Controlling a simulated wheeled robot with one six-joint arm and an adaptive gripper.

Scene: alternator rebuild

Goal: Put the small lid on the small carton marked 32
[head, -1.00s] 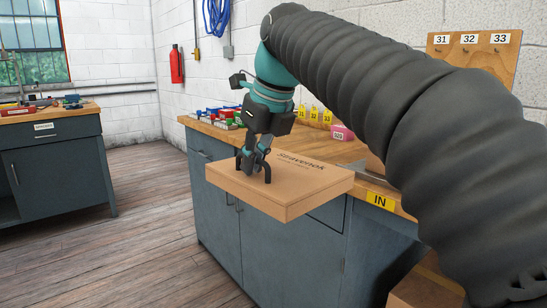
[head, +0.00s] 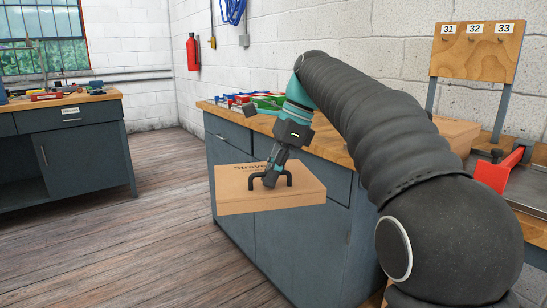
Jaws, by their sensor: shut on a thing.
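My gripper (head: 271,179) is shut on the black handle (head: 286,176) on top of a flat brown cardboard lid (head: 240,200) printed "Strave…", the rest of the word covered. The lid hangs roughly level in the air, seen in front of the grey bench cabinet and below the worktop edge. A brown cardboard box (head: 455,130) shows partly behind my arm on the worktop; no number can be read on it. I cannot make out a carton marked 32.
The wooden-topped bench (head: 330,146) carries coloured bins (head: 265,100). A board (head: 478,52) labelled 31, 32 and 33 stands at the back right. A red clamp-like part (head: 497,172) is at the right. A second bench (head: 75,150) is far left, with clear floor between.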

